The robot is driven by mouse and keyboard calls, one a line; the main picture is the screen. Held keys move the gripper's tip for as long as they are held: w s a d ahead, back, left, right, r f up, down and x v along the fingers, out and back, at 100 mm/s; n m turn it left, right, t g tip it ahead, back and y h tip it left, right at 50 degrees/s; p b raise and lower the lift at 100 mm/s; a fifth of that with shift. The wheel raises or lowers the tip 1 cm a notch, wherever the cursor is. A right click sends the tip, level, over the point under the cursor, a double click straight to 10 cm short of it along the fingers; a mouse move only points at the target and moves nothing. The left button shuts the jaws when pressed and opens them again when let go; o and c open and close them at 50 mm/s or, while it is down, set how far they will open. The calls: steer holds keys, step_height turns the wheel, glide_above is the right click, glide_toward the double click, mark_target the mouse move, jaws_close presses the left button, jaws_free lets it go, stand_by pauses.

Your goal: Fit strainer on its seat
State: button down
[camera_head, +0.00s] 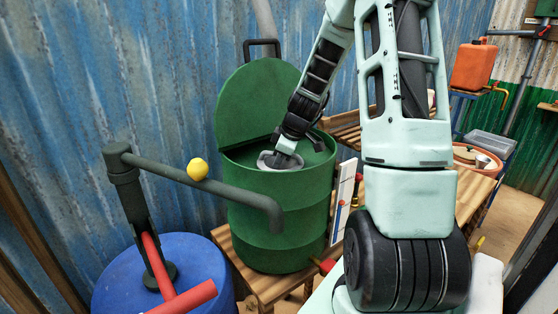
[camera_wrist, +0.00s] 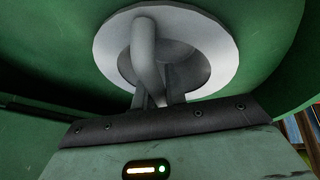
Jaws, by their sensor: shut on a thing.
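The strainer (camera_head: 268,161) is a pale grey ringed cup with a curved handle, inside the open top of the green drum (camera_head: 280,227). My gripper (camera_head: 288,147) reaches down into the drum mouth and is shut on the strainer's handle. In the wrist view the strainer's white rim (camera_wrist: 226,62) and hollow middle lie just beyond my gripper (camera_wrist: 160,100), with green drum surface around them. The seat is not clearly visible, and I cannot tell whether the strainer touches it.
The drum's lid (camera_head: 250,103) stands raised at its back. A dark pump spout (camera_head: 215,183) with a yellow ball (camera_head: 197,169) crosses in front of the drum. A blue barrel (camera_head: 165,280) stands front left. An orange jerrycan (camera_head: 474,66) and orange basin (camera_head: 478,158) are at right.

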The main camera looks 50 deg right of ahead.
steer(key=c, duration=0.9)
jaws_free()
steer(key=shift+r, duration=0.15)
steer(key=shift+r+p, duration=0.5)
steer(key=shift+r, duration=0.4)
steer(key=shift+r, duration=0.35)
steer(key=shift+r+p, duration=0.45)
steer(key=shift+r, duration=0.15)
steer(key=shift+r+p, duration=1.4)
steer(key=shift+r, duration=1.6)
